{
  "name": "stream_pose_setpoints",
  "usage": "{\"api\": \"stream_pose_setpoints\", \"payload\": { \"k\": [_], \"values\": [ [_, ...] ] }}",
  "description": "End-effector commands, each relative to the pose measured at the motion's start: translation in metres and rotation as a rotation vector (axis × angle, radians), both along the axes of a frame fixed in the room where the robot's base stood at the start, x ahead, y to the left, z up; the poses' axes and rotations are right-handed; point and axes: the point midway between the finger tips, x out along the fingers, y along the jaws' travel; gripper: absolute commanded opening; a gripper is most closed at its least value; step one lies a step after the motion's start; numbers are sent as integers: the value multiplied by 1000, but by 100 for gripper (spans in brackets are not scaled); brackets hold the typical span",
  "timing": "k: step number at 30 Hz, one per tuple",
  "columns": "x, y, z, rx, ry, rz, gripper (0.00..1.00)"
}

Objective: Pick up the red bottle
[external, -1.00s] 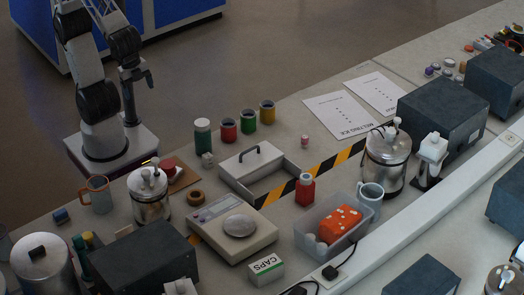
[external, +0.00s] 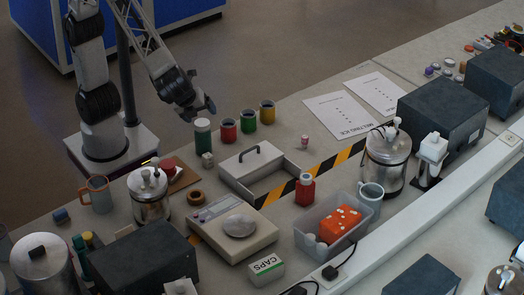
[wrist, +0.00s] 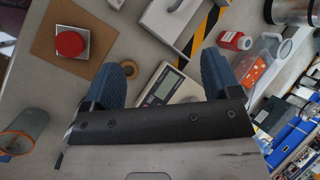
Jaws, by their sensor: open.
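The red bottle (external: 305,190) stands upright on the bench, beside the black-and-yellow striped tape and the clear plastic bin. It also shows in the wrist view (wrist: 231,41) at the upper right, with a pale top. My gripper (external: 207,109) is in the air near the row of small cups, to the left of and well apart from the bottle. In the wrist view its two blue fingers (wrist: 164,78) are spread wide with nothing between them; the scale lies beyond them.
A clear bin (external: 333,231) with an orange item stands close to the bottle. A digital scale (external: 231,228), a grey tray (external: 257,170) and several cups (external: 248,121) lie around it. A metal pot (external: 387,160) stands to the right. Two printed sheets lie farther back.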

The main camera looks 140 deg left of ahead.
Motion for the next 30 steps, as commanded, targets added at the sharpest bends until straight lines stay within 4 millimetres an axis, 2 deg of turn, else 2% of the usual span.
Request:
{"api": "stream_pose_setpoints", "payload": {
  "k": [3,14,23,30],
  "values": [
    [27,13,-13,50,55,-51,83],
    [106,52,-53,201,219,-211,83],
    [169,82,-98,320,361,-343,83],
    [217,106,-141,412,478,-447,83]
  ]
}}
